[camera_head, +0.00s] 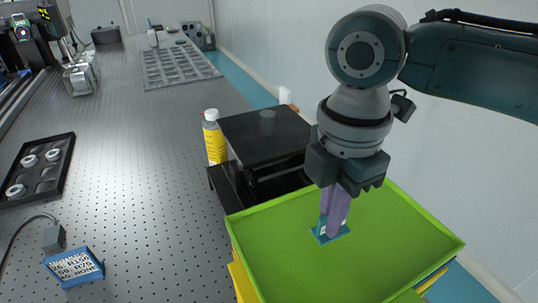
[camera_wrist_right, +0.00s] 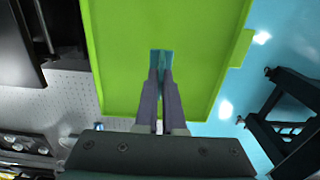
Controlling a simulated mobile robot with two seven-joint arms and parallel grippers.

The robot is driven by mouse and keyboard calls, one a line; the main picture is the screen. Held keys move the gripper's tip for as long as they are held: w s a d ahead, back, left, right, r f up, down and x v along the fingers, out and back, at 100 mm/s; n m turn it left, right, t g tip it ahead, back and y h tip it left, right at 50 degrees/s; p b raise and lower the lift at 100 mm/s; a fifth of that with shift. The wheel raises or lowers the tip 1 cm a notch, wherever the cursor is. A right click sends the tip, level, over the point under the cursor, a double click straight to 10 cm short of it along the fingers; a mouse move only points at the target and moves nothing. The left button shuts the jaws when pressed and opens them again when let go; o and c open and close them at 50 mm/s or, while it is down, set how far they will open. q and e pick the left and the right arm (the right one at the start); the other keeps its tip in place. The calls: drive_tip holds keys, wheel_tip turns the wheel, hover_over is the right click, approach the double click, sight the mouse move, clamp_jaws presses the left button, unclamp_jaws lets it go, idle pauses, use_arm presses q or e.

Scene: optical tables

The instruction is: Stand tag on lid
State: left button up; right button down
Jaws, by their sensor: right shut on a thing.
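The bright green lid (camera_head: 390,262) is a flat sheet with a raised rim, on top of a yellow box (camera_head: 241,280). It also fills much of the right wrist view (camera_wrist_right: 205,50). The small teal tag (camera_head: 324,238) has a pale patch and is at the purple fingertips of my right gripper (camera_head: 335,215), over the left-middle part of the lid. My right gripper is shut on the tag, which also shows in the right wrist view (camera_wrist_right: 161,57). I cannot tell whether the tag touches the lid. My left gripper is not in view.
A black box-like stand (camera_head: 262,135) and a yellow-labelled bottle (camera_head: 214,140) stand behind the lid. The perforated optical table (camera_head: 140,170) is at left, with a black tray (camera_head: 40,168) and a blue labelled block (camera_head: 74,267). Much of the lid is bare.

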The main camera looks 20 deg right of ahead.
drive_tip(key=shift+f, duration=1.3)
drive_tip(key=shift+f, duration=0.1)
drive_tip(key=c, duration=1)
unclamp_jaws()
